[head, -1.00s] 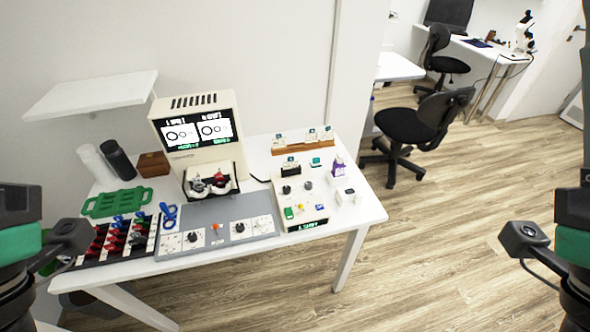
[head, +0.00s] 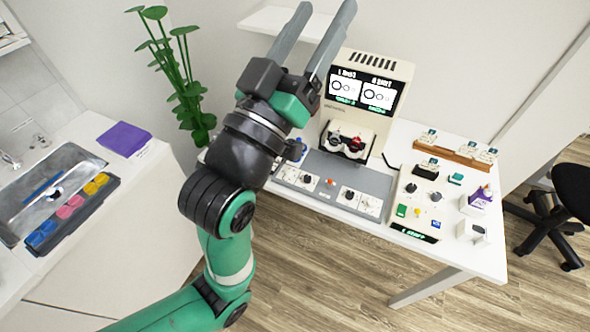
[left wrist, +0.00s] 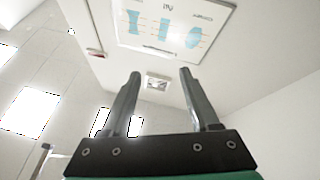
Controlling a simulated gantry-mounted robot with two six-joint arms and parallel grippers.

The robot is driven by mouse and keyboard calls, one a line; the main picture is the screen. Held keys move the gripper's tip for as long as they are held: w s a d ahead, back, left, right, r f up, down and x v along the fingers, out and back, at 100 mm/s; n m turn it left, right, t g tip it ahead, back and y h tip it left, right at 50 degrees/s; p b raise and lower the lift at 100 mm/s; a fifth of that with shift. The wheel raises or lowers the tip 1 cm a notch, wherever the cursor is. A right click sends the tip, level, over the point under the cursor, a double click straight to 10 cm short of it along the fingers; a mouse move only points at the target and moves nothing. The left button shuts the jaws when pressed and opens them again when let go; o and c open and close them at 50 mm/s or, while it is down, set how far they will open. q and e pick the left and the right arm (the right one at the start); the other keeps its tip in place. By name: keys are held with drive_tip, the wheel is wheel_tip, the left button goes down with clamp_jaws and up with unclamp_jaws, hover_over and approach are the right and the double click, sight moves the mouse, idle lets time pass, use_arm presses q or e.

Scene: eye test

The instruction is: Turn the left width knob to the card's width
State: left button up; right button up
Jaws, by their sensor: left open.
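My left gripper (head: 327,14) is raised high, jaws apart and empty, in front of the shelf and to the upper left of the desk instrument. In the left wrist view its two fingers (left wrist: 160,75) point at a pale wall or ceiling, with nothing between them. A grey panel (head: 345,173) lies on the table. It has white dials with knobs at its left end (head: 307,180) and right end (head: 349,195); my arm partly hides its left end. Which knob is the left width knob I cannot tell; no marking is legible. The card is not clearly identifiable. My right gripper is out of view.
A cream instrument (head: 393,67) with two lit screens stands behind the panel, a red-and-dark frame (head: 347,140) before it. A control box (head: 421,208) and a wooden rack (head: 453,155) stand to the right. A plant (head: 186,85) and a sink counter (head: 95,190) are left.

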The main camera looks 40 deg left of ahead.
use_arm(q)
drive_tip(key=w+a+f+n+g+y, duration=0.1)
drive_tip(key=w+a+f+g, duration=0.15)
drive_tip(key=f, duration=0.35)
drive_tip(key=w+a+f+g, duration=0.1)
drive_tip(key=w+f, duration=0.2)
drive_tip(key=f, duration=0.4)
drive_tip(key=g+y, duration=0.1)
drive_tip(key=g, duration=0.7)
approach(288, 171)
drive_tip(key=b+x, duration=0.4)
drive_tip(key=x, duration=0.4)
drive_tip(key=shift+f, duration=0.15)
drive_tip(key=shift+w+a+b, duration=0.15)
drive_tip(key=shift+w+b, duration=0.2)
clamp_jaws()
